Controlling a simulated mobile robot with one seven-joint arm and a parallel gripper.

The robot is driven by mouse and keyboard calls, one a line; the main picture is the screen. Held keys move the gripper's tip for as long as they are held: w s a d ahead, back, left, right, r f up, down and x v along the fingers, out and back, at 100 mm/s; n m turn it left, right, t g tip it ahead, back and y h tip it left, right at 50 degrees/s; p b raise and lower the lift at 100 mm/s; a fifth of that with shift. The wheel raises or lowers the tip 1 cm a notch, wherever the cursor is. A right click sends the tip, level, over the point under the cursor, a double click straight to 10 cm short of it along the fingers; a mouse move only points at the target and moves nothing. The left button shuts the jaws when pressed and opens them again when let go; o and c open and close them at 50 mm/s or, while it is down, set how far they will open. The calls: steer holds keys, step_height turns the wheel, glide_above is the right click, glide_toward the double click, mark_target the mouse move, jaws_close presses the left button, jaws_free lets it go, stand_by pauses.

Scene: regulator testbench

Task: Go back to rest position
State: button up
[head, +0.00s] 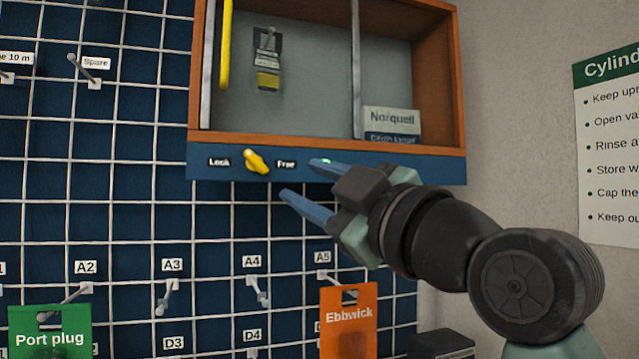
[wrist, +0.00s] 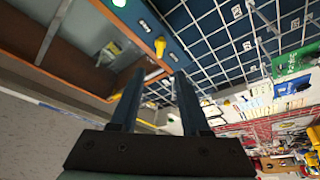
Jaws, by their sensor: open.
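My gripper (head: 302,180) is open and empty, with its two blue fingers apart, at the right end of the cabinet's lower front in the head view. In the wrist view its fingers (wrist: 158,98) point toward the cabinet edge and the grid wall. The wooden cabinet (head: 452,80) has a blue front strip with a yellow knob (head: 256,161) between the labels Lock and Free. The knob leans toward upper left. A green light shows on the strip close to the upper finger. My arm enters from the lower right.
A metal grid wall (head: 110,190) with labelled hooks lies left of and below the cabinet. A green Port plug packet (head: 50,330) and an orange Ebbwick packet (head: 348,320) hang there. The cabinet holds a Norquell box (head: 391,122). A poster (head: 610,150) is on the right wall.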

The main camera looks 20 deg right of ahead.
stand_by(0.3)
steer(key=s+a+r+m+t+h+p, duration=0.1)
steer(key=s+a+m+t+h+p, duration=0.3)
steer(key=s+a+m, duration=0.8)
steer(key=s+m+t+h, duration=0.1)
steer(key=s+t+h, duration=0.1)
steer(key=t, duration=0.1)
steer(key=shift+r+h, duration=0.35)
steer(key=shift+h, duration=0.05)
steer(key=shift+s, duration=0.1)
